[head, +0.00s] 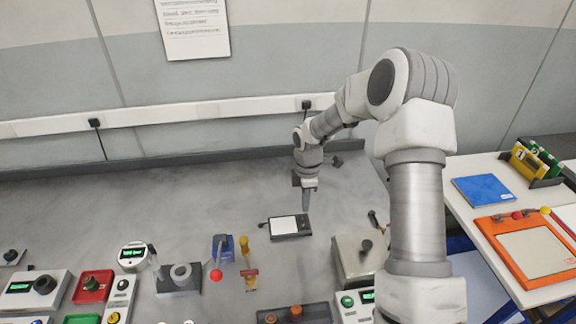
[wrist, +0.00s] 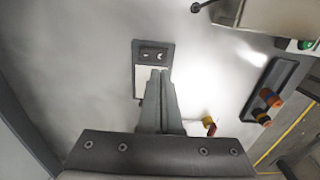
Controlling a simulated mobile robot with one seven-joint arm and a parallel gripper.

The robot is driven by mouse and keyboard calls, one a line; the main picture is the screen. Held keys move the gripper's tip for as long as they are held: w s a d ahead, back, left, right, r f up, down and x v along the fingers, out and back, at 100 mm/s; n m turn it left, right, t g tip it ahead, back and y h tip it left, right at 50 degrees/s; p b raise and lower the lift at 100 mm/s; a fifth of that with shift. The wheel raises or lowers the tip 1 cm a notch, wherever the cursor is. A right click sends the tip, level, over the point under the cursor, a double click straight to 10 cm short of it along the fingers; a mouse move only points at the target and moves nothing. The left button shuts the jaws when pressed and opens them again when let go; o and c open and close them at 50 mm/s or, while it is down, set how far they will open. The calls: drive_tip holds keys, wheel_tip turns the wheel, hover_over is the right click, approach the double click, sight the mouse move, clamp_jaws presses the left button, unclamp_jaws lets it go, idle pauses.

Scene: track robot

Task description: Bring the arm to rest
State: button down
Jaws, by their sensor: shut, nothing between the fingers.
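My arm rises at the right of the head view and bends over toward the grey bench. My gripper (head: 306,205) points down at the middle of the bench, above or just behind a small dark device with a white panel (head: 287,227). In the wrist view my gripper (wrist: 159,72) shows with its fingers together and nothing between them. The fingers partly cover the device (wrist: 149,55) there. I cannot tell the exact gap between the fingertips and the device.
A grey box with a dark knob (head: 350,255) stands right of the device. A blue switch with a red ball (head: 221,250), a yellow-and-red part (head: 246,265) and several control boxes line the bench front. A side table (head: 477,222) holds an orange tray (head: 500,245). The bench back is mostly clear.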

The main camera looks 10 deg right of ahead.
drive_tip(key=s+d+r+m+t+h, duration=0.1)
drive_tip(key=s+r+m, duration=0.35)
drive_tip(key=r, duration=0.65)
drive_tip(key=s+r+m+t, duration=0.1)
drive_tip(key=s+r+m, duration=0.4)
drive_tip(key=r, duration=0.5)
drive_tip(key=s+r+m+t, duration=0.1)
drive_tip(key=s+r+m, duration=0.3)
drive_tip(key=s, duration=0.6)
drive_tip(key=s+a+r+m+t+y, duration=0.1)
drive_tip(key=s+r+m+t, duration=0.1)
drive_tip(key=s, duration=0.8)
drive_tip(key=shift+r+m+t, duration=0.3)
drive_tip(key=shift+r+m, duration=0.6)
drive_tip(key=shift+m, duration=0.35)
